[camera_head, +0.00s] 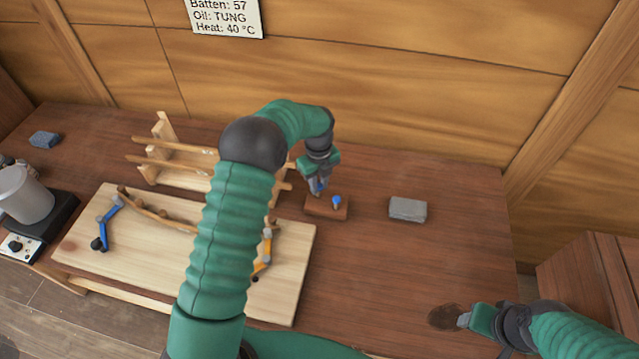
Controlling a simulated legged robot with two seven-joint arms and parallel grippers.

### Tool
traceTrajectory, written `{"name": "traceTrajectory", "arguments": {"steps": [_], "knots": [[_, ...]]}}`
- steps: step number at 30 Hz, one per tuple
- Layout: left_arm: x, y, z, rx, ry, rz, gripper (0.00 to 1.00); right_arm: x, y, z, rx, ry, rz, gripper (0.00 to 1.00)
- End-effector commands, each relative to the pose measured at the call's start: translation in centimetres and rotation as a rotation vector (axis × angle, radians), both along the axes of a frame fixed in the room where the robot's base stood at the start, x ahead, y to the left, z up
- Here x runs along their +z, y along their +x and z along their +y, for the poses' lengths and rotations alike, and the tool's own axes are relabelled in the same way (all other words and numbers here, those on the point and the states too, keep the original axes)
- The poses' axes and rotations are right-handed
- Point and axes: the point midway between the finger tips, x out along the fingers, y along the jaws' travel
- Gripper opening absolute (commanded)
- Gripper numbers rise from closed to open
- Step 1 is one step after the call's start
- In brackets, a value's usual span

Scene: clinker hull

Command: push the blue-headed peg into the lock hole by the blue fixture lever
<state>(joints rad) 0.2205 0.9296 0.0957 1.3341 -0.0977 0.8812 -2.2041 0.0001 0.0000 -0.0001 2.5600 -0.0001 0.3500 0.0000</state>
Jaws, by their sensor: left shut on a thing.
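My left gripper (318,190) is at the small brown peg block (325,212), shut on a small blue thing that looks like a blue-headed peg (317,186). Another blue head (336,202) stands in the block just right of the jaws. The blue fixture lever (106,222) is on the left part of the pale board (290,290), with a dark knob (97,243) at its lower end. I cannot make out a lock hole beside it. My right gripper (464,319) is low over the table at the right; its jaws are too small to read.
A curved batten (150,209) lies along the board, partly behind my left arm. An orange lever (266,250) is at the board's right. A wooden rack (165,150) stands behind it. A grey block (408,209) lies right of the peg block. A pot (22,195) stands far left.

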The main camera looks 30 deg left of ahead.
Motion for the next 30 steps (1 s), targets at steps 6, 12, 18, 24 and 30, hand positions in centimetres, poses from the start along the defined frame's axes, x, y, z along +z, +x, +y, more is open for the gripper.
{"name": "traceTrajectory", "arguments": {"steps": [6, 12, 18, 24, 30], "knots": [[0.0, 0.0, 0.1, 0.001, 0.002, 0.000, 0.00, 0.0, 0.0, 0.0, 0.000, 0.000, 0.000, 0.52], [1.0, 0.0, 0.1, 0.002, 0.002, 0.000, 0.00, 0.8, 0.0, 0.0, 0.000, 0.000, 0.000, 0.52], [2.2, 0.0, 0.1, 0.002, 0.001, 0.000, 0.00, 1.8, 0.0, 0.0, 0.000, 0.000, 0.000, 0.52], [3.4, 0.0, 0.1, 0.001, 0.001, 0.000, 0.00, 2.8, 0.0, 0.0, 0.000, 0.000, 0.000, 0.52], [4.6, 0.0, 0.0, 0.000, 0.001, 0.000, 0.00, 3.7, 0.0, 0.0, 0.000, 0.000, 0.000, 0.52]]}}
